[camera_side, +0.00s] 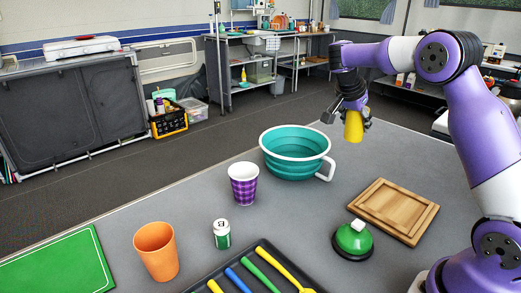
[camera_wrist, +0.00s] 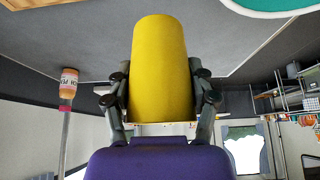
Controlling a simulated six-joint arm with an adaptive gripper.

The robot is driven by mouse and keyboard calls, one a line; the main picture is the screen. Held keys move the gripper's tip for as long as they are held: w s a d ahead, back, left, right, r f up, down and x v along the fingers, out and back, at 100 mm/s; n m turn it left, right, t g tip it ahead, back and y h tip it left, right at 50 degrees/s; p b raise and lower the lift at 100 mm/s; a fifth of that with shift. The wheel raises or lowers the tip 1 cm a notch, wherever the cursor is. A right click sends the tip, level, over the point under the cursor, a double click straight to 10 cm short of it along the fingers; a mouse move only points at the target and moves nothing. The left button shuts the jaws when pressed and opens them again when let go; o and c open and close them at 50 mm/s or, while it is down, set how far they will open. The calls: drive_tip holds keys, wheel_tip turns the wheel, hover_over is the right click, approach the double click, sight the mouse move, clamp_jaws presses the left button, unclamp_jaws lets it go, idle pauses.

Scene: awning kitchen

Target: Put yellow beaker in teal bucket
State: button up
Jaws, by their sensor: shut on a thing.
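The yellow beaker (camera_side: 353,127) is held in the air by my gripper (camera_side: 348,112), whose fingers are shut on its sides. In the wrist view the yellow beaker (camera_wrist: 160,65) fills the middle, between the two fingers of my gripper (camera_wrist: 159,85). The teal bucket (camera_side: 296,165), with a white rim and a white handle at its right, stands on the table. The beaker shows above and to the right of the bucket, apart from it. Part of the bucket's rim (camera_wrist: 268,13) shows at the top right of the wrist view.
A purple checked cup (camera_side: 243,188) stands left of the bucket. A wooden board (camera_side: 397,208) and a green bell-like object (camera_side: 353,238) are on the right. An orange cup (camera_side: 157,252), a small can (camera_side: 221,235) and a dark tray (camera_side: 240,255) with coloured utensils are in front.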

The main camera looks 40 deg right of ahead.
drive_tip(key=w+a+n+t+y, duration=0.25)
drive_tip(key=w+a+n, duration=0.35)
drive_tip(key=a, duration=0.4)
drive_tip(key=w+a+n+t+y, duration=0.1)
drive_tip(key=w+a+n+t, duration=0.25)
drive_tip(key=a+n, duration=0.5)
drive_tip(key=m, duration=0.1)
approach(299, 156)
drive_tip(key=shift+g, duration=0.3)
drive_tip(key=w+a, duration=0.1)
drive_tip(key=w+a+r, duration=0.1)
drive_tip(key=w+a, duration=0.1)
drive_tip(key=shift+r, duration=0.25)
drive_tip(key=shift+d+f, duration=0.15)
drive_tip(key=shift+f, duration=1.9)
drive_tip(key=shift+f, duration=0.1)
drive_tip(key=o, duration=1.1)
